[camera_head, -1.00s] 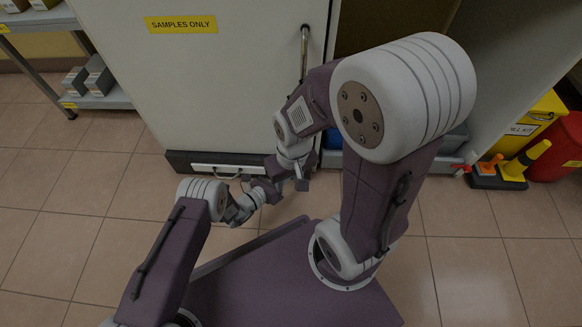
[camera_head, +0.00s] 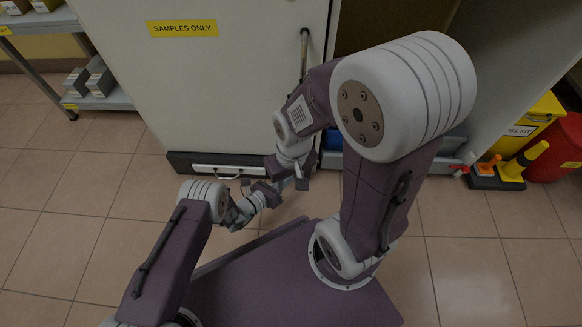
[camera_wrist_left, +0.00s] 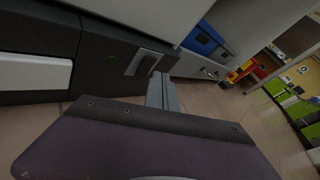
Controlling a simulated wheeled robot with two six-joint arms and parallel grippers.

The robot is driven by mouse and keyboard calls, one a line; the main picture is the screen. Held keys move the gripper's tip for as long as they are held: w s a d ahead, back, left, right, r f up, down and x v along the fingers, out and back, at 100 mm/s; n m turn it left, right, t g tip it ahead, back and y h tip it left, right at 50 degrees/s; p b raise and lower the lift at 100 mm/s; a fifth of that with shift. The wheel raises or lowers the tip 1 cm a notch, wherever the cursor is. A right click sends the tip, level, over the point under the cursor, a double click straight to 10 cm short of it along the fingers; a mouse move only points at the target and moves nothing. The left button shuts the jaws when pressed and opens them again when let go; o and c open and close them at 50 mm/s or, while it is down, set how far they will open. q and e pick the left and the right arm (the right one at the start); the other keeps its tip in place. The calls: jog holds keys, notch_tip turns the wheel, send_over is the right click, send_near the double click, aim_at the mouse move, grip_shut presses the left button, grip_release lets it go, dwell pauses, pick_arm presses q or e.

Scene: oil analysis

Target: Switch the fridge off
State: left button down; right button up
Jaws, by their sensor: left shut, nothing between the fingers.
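The fridge (camera_head: 225,80) is a tall white cabinet with a yellow "SAMPLES ONLY" label and a bar handle (camera_head: 304,50). Its dark base (camera_head: 185,163) has a pale strip (camera_head: 228,171). In the left wrist view, the base shows a grey rectangular rocker-like piece (camera_wrist_left: 144,60) in a dark recess, with a tiny greenish mark to its left. My left gripper (camera_head: 276,186) is low by the base; its shut, empty fingers (camera_wrist_left: 161,88) show just below and right of that piece. Contact cannot be told. My right gripper (camera_head: 302,181) is close beside it, its jaws too small to read.
A grey shelf (camera_head: 100,100) with boxes stands at the left. Blue bins (camera_head: 333,140) sit right of the fridge. Tiled floor left of my arms is clear.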

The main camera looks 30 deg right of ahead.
pick_arm(q)
jog(key=shift+s+a+f+p, duration=0.1)
jog(key=shift+s+a+p, duration=0.35)
jog(key=shift+s, duration=0.25)
jog(key=shift+s+a+f+p, duration=0.15)
jog(key=shift+s+a+p, duration=0.3)
jog(key=shift+s, duration=0.3)
jog(key=shift+s+a+f+p, duration=0.1)
jog(key=shift+s+a+p, duration=0.25)
jog(key=shift+s+p, duration=0.3)
